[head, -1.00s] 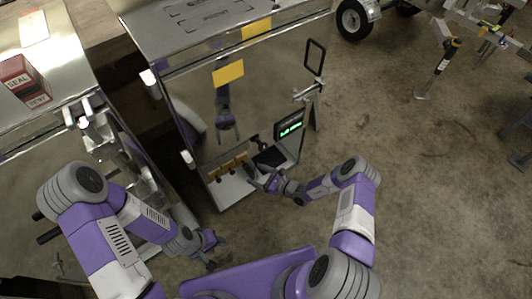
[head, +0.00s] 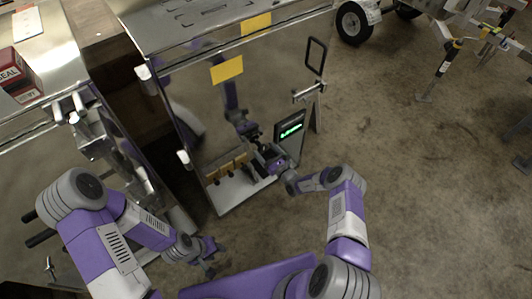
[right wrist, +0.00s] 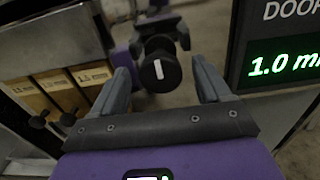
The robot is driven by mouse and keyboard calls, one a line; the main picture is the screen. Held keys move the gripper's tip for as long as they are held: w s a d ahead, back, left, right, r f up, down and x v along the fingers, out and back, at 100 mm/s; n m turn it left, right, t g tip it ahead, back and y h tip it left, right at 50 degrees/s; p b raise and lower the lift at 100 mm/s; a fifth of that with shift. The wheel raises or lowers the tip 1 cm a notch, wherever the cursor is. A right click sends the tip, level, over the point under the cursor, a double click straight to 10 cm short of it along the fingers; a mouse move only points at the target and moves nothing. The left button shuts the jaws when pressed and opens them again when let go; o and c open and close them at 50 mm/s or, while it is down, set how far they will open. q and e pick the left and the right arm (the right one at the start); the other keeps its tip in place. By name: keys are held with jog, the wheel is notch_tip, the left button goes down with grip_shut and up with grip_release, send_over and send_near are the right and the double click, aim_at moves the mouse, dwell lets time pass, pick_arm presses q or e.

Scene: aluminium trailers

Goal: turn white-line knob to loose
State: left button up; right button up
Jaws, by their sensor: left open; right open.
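The white-line knob (right wrist: 160,70) is a black round knob with a white line that stands nearly upright. In the right wrist view it sits ahead of and between the fingers of my right gripper (right wrist: 165,88), which is open and does not appear to touch it. In the head view my right gripper (head: 262,155) is at the reflective panel and hides the knob. My left gripper (head: 214,258) is open and empty, low at the left, away from the panel.
A green-lit display (right wrist: 285,62) stands right of the knob. Several tan blocks with black knobs (right wrist: 80,88) are to its left. Open concrete floor lies to the right.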

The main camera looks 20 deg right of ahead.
jog(key=c, duration=1)
jog(key=n+p, duration=0.2)
jog(key=n, duration=0.3)
jog(key=shift+s+a+n, duration=0.1)
jog(key=shift+a+n, duration=0.05)
jog(key=shift+n, duration=0.25)
jog(key=n+p, duration=0.2)
jog(key=n, duration=0.3)
jog(key=shift+f, duration=0.1)
jog(key=n+p, duration=0.2)
jog(key=n, duration=0.3)
jog(key=shift+f+n, duration=0.1)
jog(key=shift+n, duration=0.3)
jog(key=shift+f+n+p, duration=0.15)
jog(key=shift+n+p, duration=0.7)
jog(key=shift+n, duration=1.35)
